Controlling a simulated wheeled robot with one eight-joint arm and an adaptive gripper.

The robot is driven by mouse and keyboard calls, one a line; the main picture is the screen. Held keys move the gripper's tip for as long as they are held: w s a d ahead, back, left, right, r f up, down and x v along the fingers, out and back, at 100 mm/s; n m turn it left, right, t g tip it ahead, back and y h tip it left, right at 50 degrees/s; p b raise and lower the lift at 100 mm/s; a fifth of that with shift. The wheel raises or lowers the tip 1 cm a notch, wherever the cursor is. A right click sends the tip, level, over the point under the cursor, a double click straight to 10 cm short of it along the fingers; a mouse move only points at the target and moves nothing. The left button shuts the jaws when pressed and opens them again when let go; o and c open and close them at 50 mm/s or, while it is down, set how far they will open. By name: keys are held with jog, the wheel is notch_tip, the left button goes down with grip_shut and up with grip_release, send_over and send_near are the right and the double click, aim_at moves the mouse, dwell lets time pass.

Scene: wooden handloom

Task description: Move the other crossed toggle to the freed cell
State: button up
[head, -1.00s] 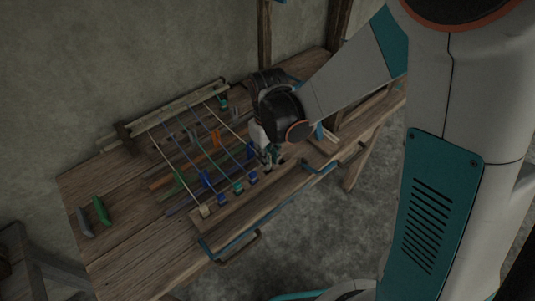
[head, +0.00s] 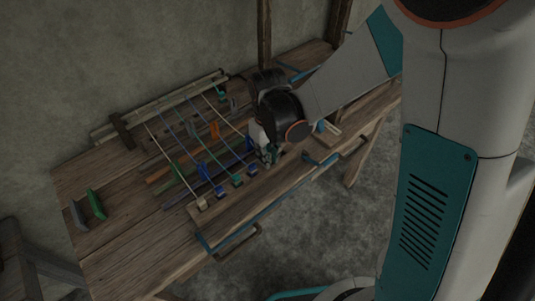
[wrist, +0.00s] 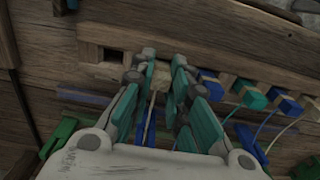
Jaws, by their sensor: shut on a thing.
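My gripper (wrist: 160,82) is shut on a cream toggle (wrist: 163,78) with a pale cord running down between the fingers in the wrist view. The toggle is at the row's board (wrist: 190,62); the fingers partly hide it, and I cannot tell whether it sits in a cell. An empty dark cell (wrist: 112,56) shows to its left. Blue (wrist: 207,84), teal (wrist: 250,95) and blue (wrist: 288,103) toggles sit to its right. In the head view, my gripper (head: 268,156) is at the row's right end; a cream toggle (head: 202,204) is at the left end.
Cords run from the row to the back beam (head: 165,103). Green (head: 96,204) and grey (head: 78,214) pieces stand on the bench at left. A blue-ended rail and handle (head: 238,240) line the front edge.

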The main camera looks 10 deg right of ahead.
jog(key=o, duration=0.8)
jog(key=shift+r, duration=0.15)
notch_tip(320, 180, up, 7)
jog(key=shift+r, duration=0.15)
